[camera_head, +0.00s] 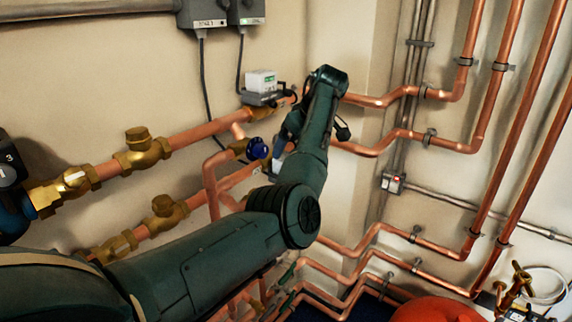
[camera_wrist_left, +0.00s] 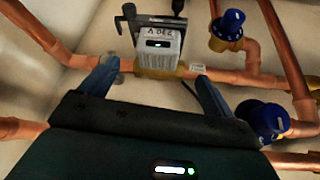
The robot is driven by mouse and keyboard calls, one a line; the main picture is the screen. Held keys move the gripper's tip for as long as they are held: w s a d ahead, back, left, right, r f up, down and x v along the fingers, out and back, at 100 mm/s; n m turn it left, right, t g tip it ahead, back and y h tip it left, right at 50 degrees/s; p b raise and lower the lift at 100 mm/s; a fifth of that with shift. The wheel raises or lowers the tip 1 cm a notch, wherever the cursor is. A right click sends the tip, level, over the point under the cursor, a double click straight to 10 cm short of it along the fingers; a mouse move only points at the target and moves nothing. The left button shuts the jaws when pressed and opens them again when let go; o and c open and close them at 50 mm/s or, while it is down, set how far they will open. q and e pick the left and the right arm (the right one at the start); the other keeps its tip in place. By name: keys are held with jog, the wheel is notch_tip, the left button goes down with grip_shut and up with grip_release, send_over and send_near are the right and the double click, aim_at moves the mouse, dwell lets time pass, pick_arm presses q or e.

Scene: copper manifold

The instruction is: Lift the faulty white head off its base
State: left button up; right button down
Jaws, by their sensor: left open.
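In the head view a small white head (camera_head: 261,80) with a green label sits upright on a dark grey base (camera_head: 262,98) at the upper copper pipe. My left arm crosses the middle, and its gripper (camera_head: 279,146) is just below and right of the head, partly hidden by the arm. In the left wrist view my left gripper (camera_wrist_left: 155,83) is open and empty. Beyond and between its fingers is a pale box (camera_wrist_left: 160,45) with dark lettering and a small lit display, above a brass fitting. I cannot tell whether this box is the same white head. My right gripper is not in view.
A blue-knobbed valve (camera_head: 257,148) stands close left of the gripper; blue knobs (camera_wrist_left: 266,119) also show in the left wrist view. Copper pipes (camera_head: 400,95) run along the walls. Grey boxes (camera_head: 204,14) with hanging cables are above. A red round object (camera_head: 438,310) is lower right.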

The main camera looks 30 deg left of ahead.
pick_arm(q)
jog(key=shift+p+x, duration=0.4)
jog(key=shift+x, duration=2.7)
jog(key=shift+w, duration=0.15)
jog(key=shift+c, duration=0.3)
jog(key=shift+r, duration=0.1)
jog(key=c, duration=1.3)
